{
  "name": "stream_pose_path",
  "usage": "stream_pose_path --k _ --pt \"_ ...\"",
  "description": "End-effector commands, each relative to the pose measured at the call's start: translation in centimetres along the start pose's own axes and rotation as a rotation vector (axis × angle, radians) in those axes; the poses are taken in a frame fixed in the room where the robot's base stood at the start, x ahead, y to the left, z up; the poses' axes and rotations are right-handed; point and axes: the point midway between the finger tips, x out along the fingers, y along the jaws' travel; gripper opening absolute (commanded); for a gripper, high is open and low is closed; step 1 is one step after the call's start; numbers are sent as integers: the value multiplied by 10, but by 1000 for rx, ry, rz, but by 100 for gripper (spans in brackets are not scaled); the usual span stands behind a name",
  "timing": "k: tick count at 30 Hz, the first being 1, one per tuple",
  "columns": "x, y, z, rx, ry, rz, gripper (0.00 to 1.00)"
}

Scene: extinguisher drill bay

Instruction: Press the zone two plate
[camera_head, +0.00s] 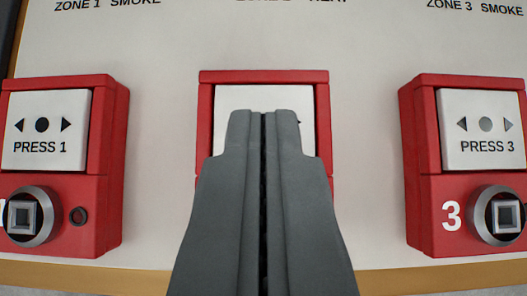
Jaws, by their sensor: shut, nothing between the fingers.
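The middle red call point (263,77) has a white plate (265,97), and only the plate's upper part and side edges show. The label above it is cut off at the top, and it sits between the zone 1 and zone 3 units. My gripper (264,113) is shut and empty, its fingertips in front of this middle plate. The fingers hide most of the plate, its print and the lower part of the unit. I cannot tell whether the tips touch the plate.
On the left is a red unit with a PRESS 1 plate (46,128) and a round key fitting (25,216). On the right is a unit with a PRESS 3 plate (481,128) and a similar fitting (498,215). Bare white panel (365,130) lies between the units.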

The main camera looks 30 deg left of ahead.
Motion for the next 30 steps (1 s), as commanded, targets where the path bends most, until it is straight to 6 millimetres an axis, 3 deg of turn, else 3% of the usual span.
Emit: stream_pose_path --k 4,10,30 --pt "27 -1 0 -1 -2 -2 0" --pt "42 0 20 0 -1 -1 0" --pt "58 0 36 0 -2 -1 0"
